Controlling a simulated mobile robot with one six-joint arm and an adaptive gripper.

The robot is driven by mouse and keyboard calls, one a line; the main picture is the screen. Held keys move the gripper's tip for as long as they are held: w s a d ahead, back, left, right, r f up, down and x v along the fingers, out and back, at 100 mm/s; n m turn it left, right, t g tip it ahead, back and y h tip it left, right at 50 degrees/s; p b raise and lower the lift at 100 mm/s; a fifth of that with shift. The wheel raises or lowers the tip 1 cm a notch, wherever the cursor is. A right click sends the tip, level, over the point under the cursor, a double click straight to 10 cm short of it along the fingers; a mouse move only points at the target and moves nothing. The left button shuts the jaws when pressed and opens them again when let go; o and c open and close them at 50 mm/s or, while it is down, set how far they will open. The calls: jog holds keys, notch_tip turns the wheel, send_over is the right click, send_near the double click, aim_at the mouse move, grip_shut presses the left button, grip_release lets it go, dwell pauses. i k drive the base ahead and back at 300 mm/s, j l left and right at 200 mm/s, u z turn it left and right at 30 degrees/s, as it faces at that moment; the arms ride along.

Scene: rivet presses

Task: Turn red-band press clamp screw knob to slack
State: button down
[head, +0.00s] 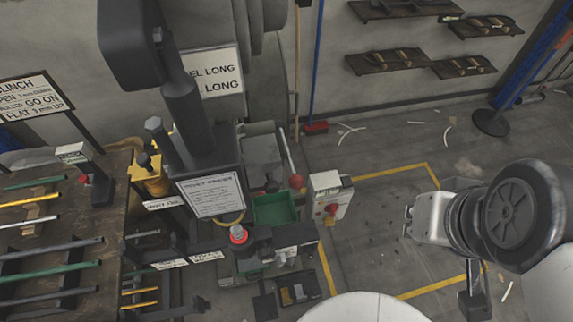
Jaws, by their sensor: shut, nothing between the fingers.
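The tall dark press (205,150) stands left of centre, with a white placard on its front. A red-topped round part (238,233) with a pale centre sits low at its front, above dark fixture blocks. I cannot tell for sure whether this is the clamp screw knob or the band, nor how it is turned. My gripper (408,222) is at the right, well apart from the press and over the floor. Its fingers are small here; it is shut and empty.
A control box (328,198) with a red button stands right of the press. A green bin (274,209) and a red-ended lever (295,177) are close to the press. A rack of bars (60,225) fills the left. Yellow-lined floor (375,230) between press and gripper is clear.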

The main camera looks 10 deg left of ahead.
aim_at(267, 253)
jog(key=u, duration=1.15)
jog(key=j+z, duration=0.3)
jog(key=u, duration=0.45)
jog(key=k+l+u, duration=0.15)
jog(key=l+u, duration=0.15)
jog(key=u, duration=0.15)
jog(key=k+l+u, duration=0.2)
jog(key=u, duration=0.2)
jog(key=k+l+u, duration=0.2)
jog(key=u, duration=0.25)
jog(key=k, duration=0.2)
jog(key=l, duration=0.05)
